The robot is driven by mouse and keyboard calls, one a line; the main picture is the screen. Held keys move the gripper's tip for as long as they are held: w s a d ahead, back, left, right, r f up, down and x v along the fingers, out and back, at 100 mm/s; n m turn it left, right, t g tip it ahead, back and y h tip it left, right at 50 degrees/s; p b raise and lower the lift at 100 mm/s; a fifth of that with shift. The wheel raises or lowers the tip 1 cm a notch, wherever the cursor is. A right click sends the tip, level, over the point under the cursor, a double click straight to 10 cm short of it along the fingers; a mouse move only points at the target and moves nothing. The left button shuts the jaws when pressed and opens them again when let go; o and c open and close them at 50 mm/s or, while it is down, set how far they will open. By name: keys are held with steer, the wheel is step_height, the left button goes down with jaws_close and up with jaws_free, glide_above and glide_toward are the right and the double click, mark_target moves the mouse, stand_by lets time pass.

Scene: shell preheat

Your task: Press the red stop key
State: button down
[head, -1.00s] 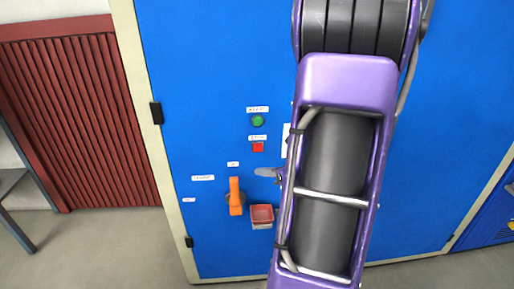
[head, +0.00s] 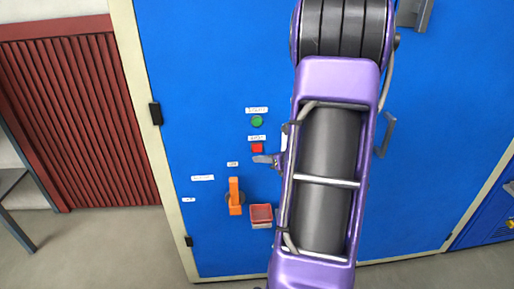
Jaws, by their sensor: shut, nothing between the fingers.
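My gripper (head: 258,159) shows as a grey tip poking out left of my purple arm, just below the red key in the picture. It is shut and empty. The picture does not settle whether it touches the door. My arm hides the rest of the gripper and the door behind it.
An orange handle (head: 235,196) and a small red box (head: 261,214) are on the door below the keys. A dark door handle (head: 386,135) is right of my arm. A red ribbed panel (head: 80,120) stands at the left.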

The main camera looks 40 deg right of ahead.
mark_target(253, 151)
steer(key=shift+w+d, duration=0.35)
steer(key=shift+w, duration=0.2)
steer(key=shift+w+d, duration=0.3)
steer(key=shift+w, duration=0.25)
steer(key=shift+w+d, duration=0.1)
stand_by(1.2)
steer(key=shift+w+d, duration=0.15)
steer(key=shift+w, duration=0.1)
steer(key=shift+w+d, duration=0.2)
steer(key=shift+w, duration=0.15)
stand_by(0.9)
steer(key=shift+s+a, duration=0.4)
steer(key=shift+s, duration=0.3)
steer(key=shift+s+b, duration=0.1)
steer(key=shift+b, duration=0.2)
steer(key=shift+s+a+b, duration=0.2)
steer(key=shift+s+a, duration=0.5)
steer(key=shift+s, duration=0.35)
steer(key=shift+s+a+b, duration=0.2)
steer(key=shift+s+a, duration=0.45)
steer(key=shift+s, duration=0.35)
